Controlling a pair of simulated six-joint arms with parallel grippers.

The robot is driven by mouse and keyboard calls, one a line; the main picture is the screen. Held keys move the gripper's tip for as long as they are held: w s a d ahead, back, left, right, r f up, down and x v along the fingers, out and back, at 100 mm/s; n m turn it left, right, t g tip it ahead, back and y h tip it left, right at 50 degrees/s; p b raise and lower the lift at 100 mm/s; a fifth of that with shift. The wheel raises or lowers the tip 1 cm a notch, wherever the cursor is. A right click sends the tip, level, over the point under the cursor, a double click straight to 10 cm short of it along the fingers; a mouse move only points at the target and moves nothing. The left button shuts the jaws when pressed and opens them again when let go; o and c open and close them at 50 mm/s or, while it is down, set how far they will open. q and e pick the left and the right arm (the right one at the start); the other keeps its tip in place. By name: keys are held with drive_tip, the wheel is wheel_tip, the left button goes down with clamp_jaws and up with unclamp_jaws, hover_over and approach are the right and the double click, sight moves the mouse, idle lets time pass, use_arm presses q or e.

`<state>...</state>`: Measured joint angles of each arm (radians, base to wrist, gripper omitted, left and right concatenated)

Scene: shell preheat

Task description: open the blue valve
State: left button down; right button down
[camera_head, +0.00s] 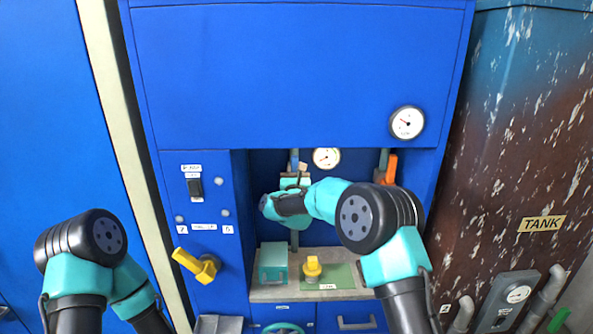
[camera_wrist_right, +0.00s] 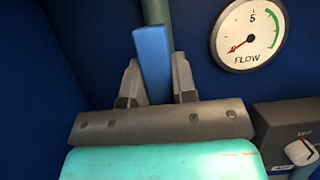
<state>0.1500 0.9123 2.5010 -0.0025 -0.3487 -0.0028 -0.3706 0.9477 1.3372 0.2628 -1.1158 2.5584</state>
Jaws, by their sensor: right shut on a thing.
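The blue valve's handle (camera_wrist_right: 152,62) is a flat blue bar in the right wrist view, standing nearly upright, roughly in line with the grey-green pipe (camera_wrist_right: 156,14) behind it. My right gripper (camera_wrist_right: 157,82) has one finger on each side of the bar and is shut on it. In the head view the right gripper (camera_head: 297,178) is at the left pipe inside the recess, and my right arm hides part of the recess. The blue handle (camera_head: 294,158) shows there only as a small piece. My left arm is at the lower left; its gripper is out of sight.
A FLOW gauge (camera_wrist_right: 249,35) is right of the handle, its needle at the low end. An orange handle (camera_head: 391,168) is on the right pipe.

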idle(0.3)
drive_tip(key=c, duration=0.9)
unclamp_jaws()
drive_tip(key=shift+s, duration=0.1)
drive_tip(key=v, duration=1.7)
drive_tip(key=shift+f, duration=0.1)
